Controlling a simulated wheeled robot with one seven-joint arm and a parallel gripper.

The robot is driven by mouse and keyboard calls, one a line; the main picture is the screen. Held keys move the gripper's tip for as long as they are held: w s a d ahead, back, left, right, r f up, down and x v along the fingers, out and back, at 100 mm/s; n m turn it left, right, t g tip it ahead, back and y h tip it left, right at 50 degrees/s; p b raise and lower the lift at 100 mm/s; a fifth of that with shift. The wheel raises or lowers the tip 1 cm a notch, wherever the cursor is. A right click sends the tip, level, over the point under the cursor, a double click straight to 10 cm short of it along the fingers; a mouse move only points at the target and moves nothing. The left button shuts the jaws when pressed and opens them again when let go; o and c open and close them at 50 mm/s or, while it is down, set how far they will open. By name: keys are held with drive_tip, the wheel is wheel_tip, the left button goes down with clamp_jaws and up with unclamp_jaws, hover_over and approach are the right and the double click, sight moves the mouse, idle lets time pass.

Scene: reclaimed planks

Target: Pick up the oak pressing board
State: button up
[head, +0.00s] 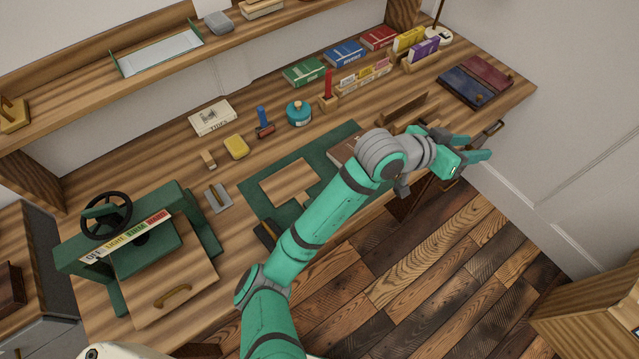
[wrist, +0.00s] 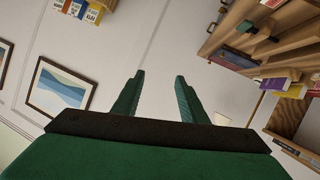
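Two light wooden boards show in the head view, and I cannot tell for certain which is the oak pressing board. One board with a curved wooden handle (head: 165,300) lies at the front left, at the foot of the green press. A flat, notched board (head: 284,180) lies on the dark green mat; my forearm passes close to its right side. My gripper (head: 484,148) is far to the right of both, beyond the bench's front edge. In the wrist view my gripper (wrist: 159,76) is open and empty, facing a pale wall; neither board shows there.
The green press (head: 180,212) with its black wheel stands at the left. A yellow block (head: 236,147), teal jar (head: 299,112) and several books and blocks line the back of the bench. Dark red and blue books (head: 466,92) lie at the right end. Open plank floor lies in front.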

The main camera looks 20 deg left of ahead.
drive_tip(key=s+a+f+m+g+y, duration=0.1)
drive_tip(key=a+f+g+y, duration=0.25)
drive_tip(key=a+f, duration=0.35)
drive_tip(key=g+y, duration=0.5)
drive_tip(key=y, duration=0.3)
hover_over(309, 200)
drive_tip(key=s, duration=0.1)
drive_tip(key=shift+n, duration=0.4)
drive_tip(key=f, duration=0.9)
drive_tip(key=shift+d+f, duration=0.2)
drive_tip(key=shift+d, duration=0.2)
drive_tip(key=shift+a+f, duration=0.15)
drive_tip(key=shift+f, duration=1.5)
drive_tip(key=shift+a+f, duration=0.15)
drive_tip(key=shift+f, duration=1.5)
clamp_jaws()
